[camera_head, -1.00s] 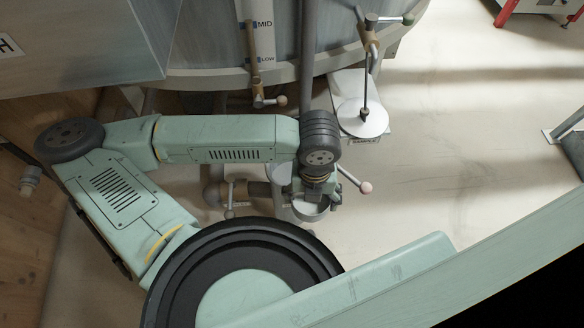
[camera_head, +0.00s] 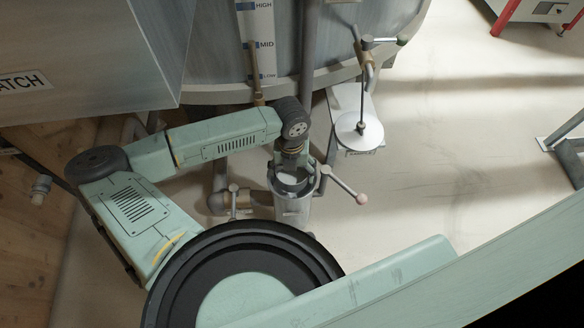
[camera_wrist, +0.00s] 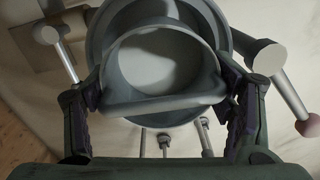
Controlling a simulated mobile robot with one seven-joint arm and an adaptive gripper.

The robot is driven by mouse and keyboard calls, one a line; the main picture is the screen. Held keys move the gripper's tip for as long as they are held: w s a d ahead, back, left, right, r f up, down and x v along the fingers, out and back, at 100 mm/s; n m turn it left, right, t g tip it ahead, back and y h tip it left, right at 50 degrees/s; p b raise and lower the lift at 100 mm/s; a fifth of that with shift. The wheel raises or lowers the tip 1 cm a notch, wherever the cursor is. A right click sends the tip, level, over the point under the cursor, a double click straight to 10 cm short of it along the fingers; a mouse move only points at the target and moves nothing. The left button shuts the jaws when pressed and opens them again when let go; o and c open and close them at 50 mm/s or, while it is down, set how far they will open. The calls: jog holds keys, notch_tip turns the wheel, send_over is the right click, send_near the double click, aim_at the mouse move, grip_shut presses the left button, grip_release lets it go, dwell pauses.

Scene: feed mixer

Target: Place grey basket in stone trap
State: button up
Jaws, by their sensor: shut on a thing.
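The grey basket (camera_wrist: 160,62) is a round cup with a pale inside and a thick, flattened near edge. My gripper (camera_wrist: 165,98) is shut on it, with one dark finger at each side. The stone trap (camera_head: 293,212) is an upright grey cylinder with an open top. Its wide round rim (camera_wrist: 103,38) shows around and behind the basket in the wrist view. In the head view my gripper (camera_head: 291,168) points down over the trap's mouth with the basket (camera_head: 290,180). I cannot tell whether the basket's bottom is above the rim or inside it.
A lever with a pink knob (camera_head: 361,199) sticks out right of the trap. A valve pipe with a small handle (camera_head: 233,190) is on its left. The big mixer tank (camera_head: 215,60) stands behind. A white round plate (camera_head: 359,129) on a stand is at right.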

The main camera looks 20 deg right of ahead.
jog(key=shift+f, duration=0.1)
jog(key=shift+f+b, duration=0.3)
jog(key=shift+b, duration=0.25)
jog(key=shift+f+b, duration=0.3)
jog(key=shift+b, duration=0.05)
jog(key=o, duration=1.3)
jog(key=shift+r, duration=0.1)
jog(key=shift+r+p, duration=0.5)
jog(key=shift+p, duration=0.2)
notch_tip(320, 180, up, 8)
jog(key=shift+f+b, duration=0.2)
jog(key=shift+b, duration=0.55)
